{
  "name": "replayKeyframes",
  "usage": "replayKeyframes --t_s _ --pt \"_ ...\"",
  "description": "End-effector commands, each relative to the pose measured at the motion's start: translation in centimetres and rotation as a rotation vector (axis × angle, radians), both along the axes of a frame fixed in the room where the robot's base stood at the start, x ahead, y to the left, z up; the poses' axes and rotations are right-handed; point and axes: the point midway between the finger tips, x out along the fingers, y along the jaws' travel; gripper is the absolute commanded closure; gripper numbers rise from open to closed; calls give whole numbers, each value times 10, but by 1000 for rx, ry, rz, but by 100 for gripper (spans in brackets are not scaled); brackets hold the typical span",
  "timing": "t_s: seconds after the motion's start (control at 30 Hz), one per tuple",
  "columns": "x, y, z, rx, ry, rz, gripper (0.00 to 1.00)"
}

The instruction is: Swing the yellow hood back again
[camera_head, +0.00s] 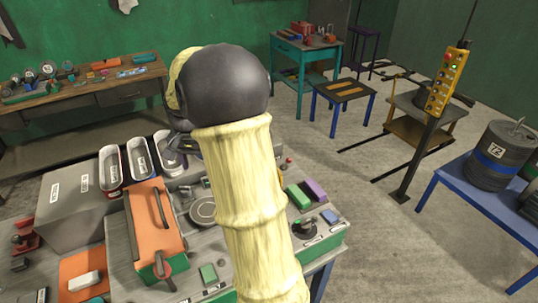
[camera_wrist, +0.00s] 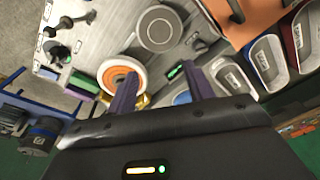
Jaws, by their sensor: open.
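In the wrist view my gripper (camera_wrist: 160,78) shows two purple fingers spread apart with nothing between their tips. A small shiny yellow part (camera_wrist: 143,101) shows beside the left finger, close to an orange-and-white ring (camera_wrist: 121,74). It may be the yellow hood, but the finger and gripper body cover much of it and I cannot tell its position. In the head view my own arm in its pale yellow sleeve hides that spot and most of the gripper.
The workbench holds an orange-topped box (camera_head: 143,213) with a handle, a grey round plate (camera_head: 203,210), a grey box (camera_head: 72,207), open bins (camera_head: 110,170), a green block (camera_head: 298,196) and a purple block (camera_head: 316,190). A post with a yellow control box (camera_head: 447,82) stands on the floor at right.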

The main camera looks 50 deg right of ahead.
Motion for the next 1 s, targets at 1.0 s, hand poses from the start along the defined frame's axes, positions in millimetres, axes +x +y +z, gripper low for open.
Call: replayKeyframes --t_s 1.0 --pt "-12 -269 49 111 63 -1185 48"
